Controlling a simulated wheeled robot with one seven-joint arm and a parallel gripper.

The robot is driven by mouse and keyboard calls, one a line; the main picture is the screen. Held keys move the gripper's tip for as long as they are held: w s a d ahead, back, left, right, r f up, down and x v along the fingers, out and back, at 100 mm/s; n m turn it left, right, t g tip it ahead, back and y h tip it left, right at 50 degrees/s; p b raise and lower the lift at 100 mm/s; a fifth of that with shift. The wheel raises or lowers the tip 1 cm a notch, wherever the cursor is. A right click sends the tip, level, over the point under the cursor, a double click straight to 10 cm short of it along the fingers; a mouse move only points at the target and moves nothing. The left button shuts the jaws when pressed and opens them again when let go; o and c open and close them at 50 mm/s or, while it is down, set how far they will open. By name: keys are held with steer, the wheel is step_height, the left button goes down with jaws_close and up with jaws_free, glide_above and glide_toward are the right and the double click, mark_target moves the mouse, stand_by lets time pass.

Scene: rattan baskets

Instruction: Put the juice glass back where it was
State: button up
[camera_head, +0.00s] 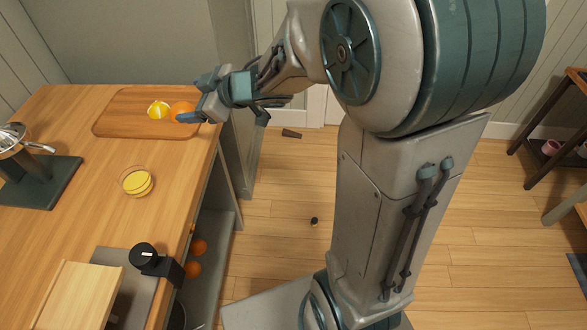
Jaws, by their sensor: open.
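The juice glass (137,182) stands on the wooden counter (90,215), below the cutting board in the picture. It looks clear and holds yellow-orange juice. My gripper (190,100) is over the right end of the cutting board, up and to the right of the glass and clearly apart from it. Its fingers are spread, with a whole orange (181,110) showing behind or between them. I cannot tell whether a finger touches the orange.
A cut orange (158,109) sits on the cutting board (113,122). A metal juicer (14,140) stands on a dark mat (58,180) at left. A black-topped device (146,255) stands at the near counter edge. Oranges (199,247) lie on a lower shelf. Counter around the glass is clear.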

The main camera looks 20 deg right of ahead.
steer(key=s+d+m+h, duration=0.2)
steer(key=d+m+h, duration=0.3)
steer(key=d, duration=0.3)
steer(key=s+d+m+h, duration=0.35)
steer(key=d+h, duration=0.25)
steer(key=d, duration=0.2)
steer(key=s+a+f+m+g+y, duration=0.1)
steer(key=s+f+m+g, duration=0.1)
steer(key=s, duration=0.6)
steer(key=s+f+m+g, duration=0.2)
steer(key=s+g, duration=0.3)
steer(key=s, duration=0.4)
steer(key=shift+a+f+y, duration=0.35)
steer(key=shift+f+y, duration=0.05)
steer(key=shift+f, duration=0.05)
steer(key=shift+s+r, duration=0.1)
steer(key=shift+r, duration=0.05)
